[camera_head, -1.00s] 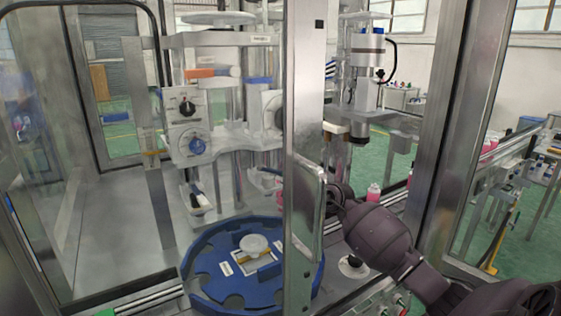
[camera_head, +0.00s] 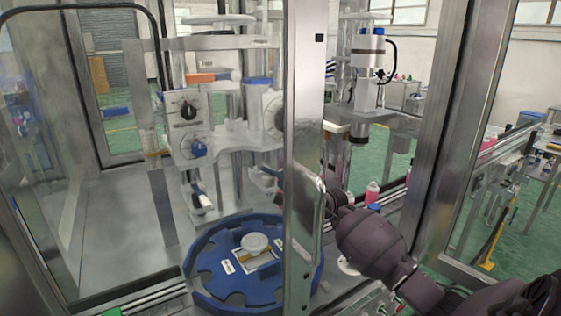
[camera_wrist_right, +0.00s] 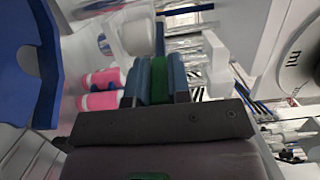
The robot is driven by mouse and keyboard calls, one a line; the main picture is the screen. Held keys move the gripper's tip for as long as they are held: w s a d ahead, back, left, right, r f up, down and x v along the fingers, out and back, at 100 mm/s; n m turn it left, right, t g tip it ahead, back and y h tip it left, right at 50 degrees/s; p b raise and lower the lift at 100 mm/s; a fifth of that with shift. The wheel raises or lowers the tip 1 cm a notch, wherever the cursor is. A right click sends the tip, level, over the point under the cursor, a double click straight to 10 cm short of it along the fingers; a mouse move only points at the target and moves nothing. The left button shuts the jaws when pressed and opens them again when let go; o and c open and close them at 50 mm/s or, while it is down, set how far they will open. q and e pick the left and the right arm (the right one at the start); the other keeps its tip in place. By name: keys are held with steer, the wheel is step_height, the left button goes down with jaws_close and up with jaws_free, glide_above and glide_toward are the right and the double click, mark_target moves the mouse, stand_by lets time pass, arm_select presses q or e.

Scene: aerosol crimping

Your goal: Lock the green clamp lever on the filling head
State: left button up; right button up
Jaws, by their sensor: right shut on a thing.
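My right gripper (camera_wrist_right: 158,82) shows close up in the right wrist view. Its blue-grey finger pads are shut on the green clamp lever (camera_wrist_right: 159,78), a narrow green strip between them. The rest of the lever is hidden by the fingers and the gripper body. In the head view my right arm reaches in from the lower right to the metal door post, which hides the fingertips and the lever. The filling machine (camera_head: 222,140), with white housings and dials, stands behind the glass. My left gripper is in neither view.
The metal door post (camera_head: 304,170) with its handle stands close beside my right wrist. A blue round turntable (camera_head: 215,290) lies low at the left of the post. Pink bottles (camera_wrist_right: 98,102) are near the fingers in the wrist view.

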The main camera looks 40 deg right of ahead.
steer(key=shift+a, duration=0.7)
steer(key=shift+f, duration=0.1)
steer(key=shift+a, duration=0.9)
steer(key=o, duration=0.8)
